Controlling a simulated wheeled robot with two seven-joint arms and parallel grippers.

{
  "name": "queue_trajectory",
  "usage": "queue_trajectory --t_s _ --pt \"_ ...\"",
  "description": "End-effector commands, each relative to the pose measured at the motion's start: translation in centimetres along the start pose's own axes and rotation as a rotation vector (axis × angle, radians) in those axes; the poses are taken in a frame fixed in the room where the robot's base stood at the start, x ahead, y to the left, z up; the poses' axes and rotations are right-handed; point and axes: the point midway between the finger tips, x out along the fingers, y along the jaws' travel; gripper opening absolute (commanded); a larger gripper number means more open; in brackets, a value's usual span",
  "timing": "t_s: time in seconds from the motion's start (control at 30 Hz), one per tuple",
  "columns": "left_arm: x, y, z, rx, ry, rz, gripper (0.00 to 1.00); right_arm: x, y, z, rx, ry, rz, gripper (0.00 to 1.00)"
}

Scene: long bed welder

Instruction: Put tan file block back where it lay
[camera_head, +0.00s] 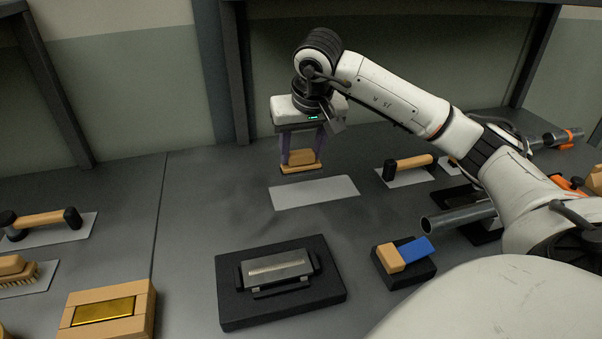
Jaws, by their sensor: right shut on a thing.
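The tan file block (301,160) is a small wooden-coloured block with a wider, darker lower edge. My right gripper (301,155) points down and is shut on it, with a finger at each side. The block hangs above the back edge of a bare light-grey rectangular mat (314,192), apart from the table. My left gripper is not in the picture.
A black tray with a metal piece (280,271) stands in front. A black block with tan and blue pieces (404,262) is right of it. A hammer (409,166) lies right of the mat. A wooden box (108,310) and brush (17,268) are at left.

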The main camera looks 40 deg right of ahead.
Motion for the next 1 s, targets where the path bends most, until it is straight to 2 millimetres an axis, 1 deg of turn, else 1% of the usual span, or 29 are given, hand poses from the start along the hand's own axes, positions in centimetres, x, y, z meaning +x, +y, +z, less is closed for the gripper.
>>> queue_trajectory --t_s 0.03,0.17,0.3,0.4,0.8,0.83,0.93,1.0 --pt "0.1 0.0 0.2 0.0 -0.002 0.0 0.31 0.7 0.1 0.3 0.0 0.0 0.001 0.17" --pt "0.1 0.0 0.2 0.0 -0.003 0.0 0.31 1.7 0.0 0.7 0.0 0.002 0.0 0.17" --pt "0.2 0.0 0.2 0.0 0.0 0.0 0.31 3.6 0.0 1.5 -0.001 0.0 0.001 0.17" --pt "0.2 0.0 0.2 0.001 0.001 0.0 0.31 4.6 0.0 1.9 0.0 0.002 -0.001 0.17" --pt "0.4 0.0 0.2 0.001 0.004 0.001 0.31 5.1 -0.1 2.1 0.0 0.003 -0.001 0.17" --pt "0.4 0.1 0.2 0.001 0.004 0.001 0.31 5.2 -0.1 2.2 0.0 0.002 0.0 0.48" --pt "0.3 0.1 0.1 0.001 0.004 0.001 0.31 5.1 -0.1 2.1 0.0 0.002 -0.001 0.65" --pt "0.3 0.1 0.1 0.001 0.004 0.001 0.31 5.1 -0.1 2.1 0.0 0.002 -0.001 0.65"
